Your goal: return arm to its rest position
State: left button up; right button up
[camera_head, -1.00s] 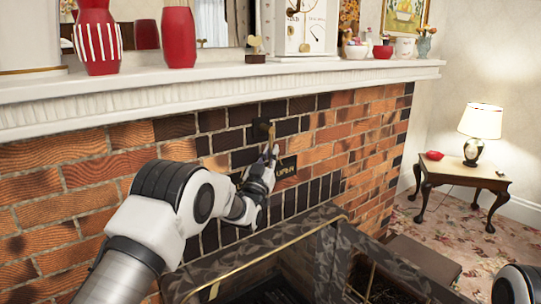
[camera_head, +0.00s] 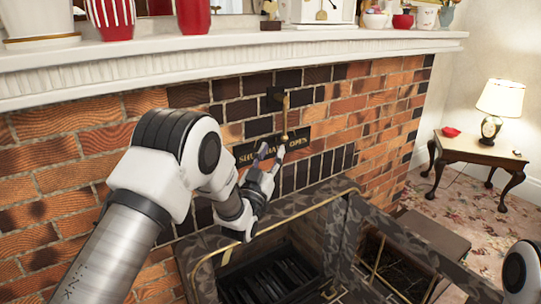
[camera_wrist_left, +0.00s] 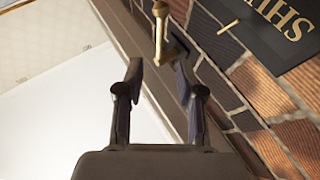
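My left arm (camera_head: 110,245) reaches in from the lower left of the head view. Its gripper (camera_head: 270,153) is in front of the brick wall, just below a brass lever (camera_head: 285,118) that hangs from a dark mount. In the left wrist view the gripper (camera_wrist_left: 160,75) has its two dark fingers apart with nothing between the tips. The brass lever (camera_wrist_left: 160,35) shows beyond the fingertips there; contact cannot be judged. Part of my right arm (camera_head: 522,270) shows at the right edge; its gripper is not in view.
A black plate lettered SHUT and OPEN (camera_head: 299,143) is on the bricks behind the gripper. The white mantel (camera_head: 240,60) carries vases and ornaments above. The firebox's dark frame (camera_head: 225,262) is below. A side table (camera_head: 485,150) with a lamp stands at the right.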

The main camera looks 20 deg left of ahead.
pick_arm(q)
jog(key=shift+s+f, duration=0.15)
jog(key=shift+s, duration=0.2)
